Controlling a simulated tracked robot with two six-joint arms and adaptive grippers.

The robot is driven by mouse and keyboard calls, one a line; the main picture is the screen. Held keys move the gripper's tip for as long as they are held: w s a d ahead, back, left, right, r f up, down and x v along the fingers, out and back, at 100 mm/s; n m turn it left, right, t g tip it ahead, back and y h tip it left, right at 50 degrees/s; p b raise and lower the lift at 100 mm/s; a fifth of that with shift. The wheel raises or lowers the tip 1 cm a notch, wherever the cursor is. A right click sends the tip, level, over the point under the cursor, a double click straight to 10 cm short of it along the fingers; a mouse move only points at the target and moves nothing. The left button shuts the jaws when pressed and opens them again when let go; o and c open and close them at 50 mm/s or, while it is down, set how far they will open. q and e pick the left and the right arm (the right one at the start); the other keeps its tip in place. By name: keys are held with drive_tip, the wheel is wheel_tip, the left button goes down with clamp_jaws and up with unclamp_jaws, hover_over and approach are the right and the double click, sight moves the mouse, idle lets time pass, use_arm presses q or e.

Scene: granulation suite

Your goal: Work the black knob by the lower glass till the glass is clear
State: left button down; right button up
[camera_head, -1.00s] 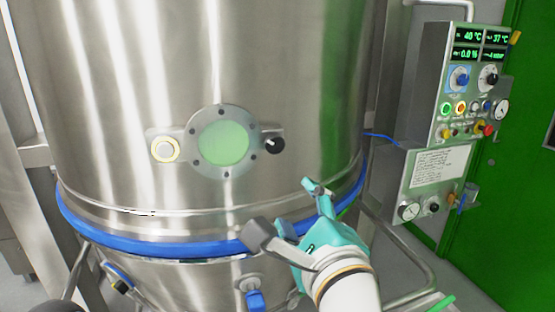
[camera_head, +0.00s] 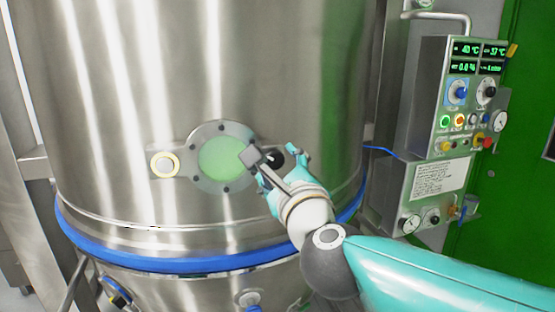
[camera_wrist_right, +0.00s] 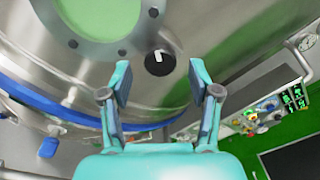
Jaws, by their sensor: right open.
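The black knob (camera_head: 272,160) sits on a bracket just right of the round glass, partly hidden behind my right gripper in the head view. In the right wrist view the knob (camera_wrist_right: 160,62) shows whole, with a white mark, ahead of and between the fingertips. The lower glass (camera_head: 222,160) looks evenly pale green inside a bolted metal ring; its edge also shows in the wrist view (camera_wrist_right: 88,18). My right gripper (camera_head: 276,156) is open at the knob, one finger on each side; contact cannot be told. My left gripper is not in view.
A ring-shaped lamp or port with a yellow rim (camera_head: 164,165) is left of the glass. A blue band (camera_head: 160,262) circles the steel vessel below. A control panel (camera_head: 470,100) with displays and knobs stands to the right, with a blue cable running toward the vessel.

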drive_tip(key=shift+x, duration=1.35)
drive_tip(key=shift+c, duration=0.3)
drive_tip(key=c, duration=1.1)
